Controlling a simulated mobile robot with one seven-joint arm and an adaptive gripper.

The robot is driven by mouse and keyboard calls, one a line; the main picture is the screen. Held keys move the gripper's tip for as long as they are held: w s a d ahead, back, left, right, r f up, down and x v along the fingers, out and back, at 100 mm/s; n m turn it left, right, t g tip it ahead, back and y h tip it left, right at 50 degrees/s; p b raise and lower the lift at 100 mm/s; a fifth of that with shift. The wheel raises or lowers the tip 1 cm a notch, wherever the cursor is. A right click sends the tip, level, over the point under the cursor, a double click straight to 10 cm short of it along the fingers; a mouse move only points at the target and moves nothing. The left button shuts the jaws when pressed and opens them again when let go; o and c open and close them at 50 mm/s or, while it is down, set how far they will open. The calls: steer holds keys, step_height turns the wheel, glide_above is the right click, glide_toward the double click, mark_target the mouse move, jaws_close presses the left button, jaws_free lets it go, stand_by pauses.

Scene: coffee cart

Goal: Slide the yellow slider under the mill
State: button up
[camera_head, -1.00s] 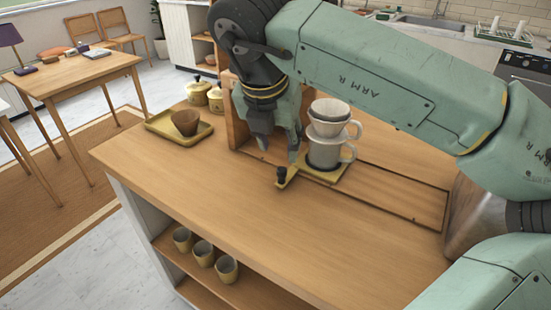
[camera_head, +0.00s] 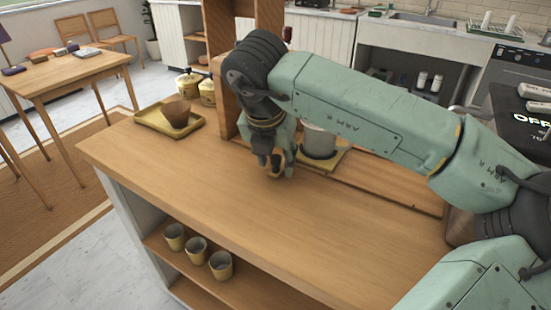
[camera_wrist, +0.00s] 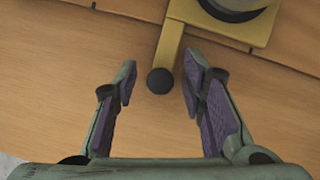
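The yellow slider (camera_head: 326,161) lies on the wooden counter with a pale mug (camera_head: 320,138) on it; my arm hides the mug's upper part. In the wrist view, the slider's plate (camera_wrist: 264,28) carries the round base of the mug. Its narrow yellow handle (camera_wrist: 170,42) points toward me and ends in a black knob (camera_wrist: 160,81). My gripper (camera_head: 271,165) is low at the handle end. In the wrist view, its open fingers stand on either side of the knob, with visible gaps. A wooden upright (camera_head: 228,92), perhaps part of the mill's stand, is partly behind my arm.
A groove (camera_head: 400,190) runs along the counter to the right of the slider. A yellow tray (camera_head: 148,121) with a brown cone (camera_head: 176,113) is at left. Yellow canisters (camera_head: 188,86) stand behind. The counter's front is clear; several cups sit on the shelf below.

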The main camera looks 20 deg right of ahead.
steer(key=shift+c, duration=0.4)
jaws_close()
stand_by(0.4)
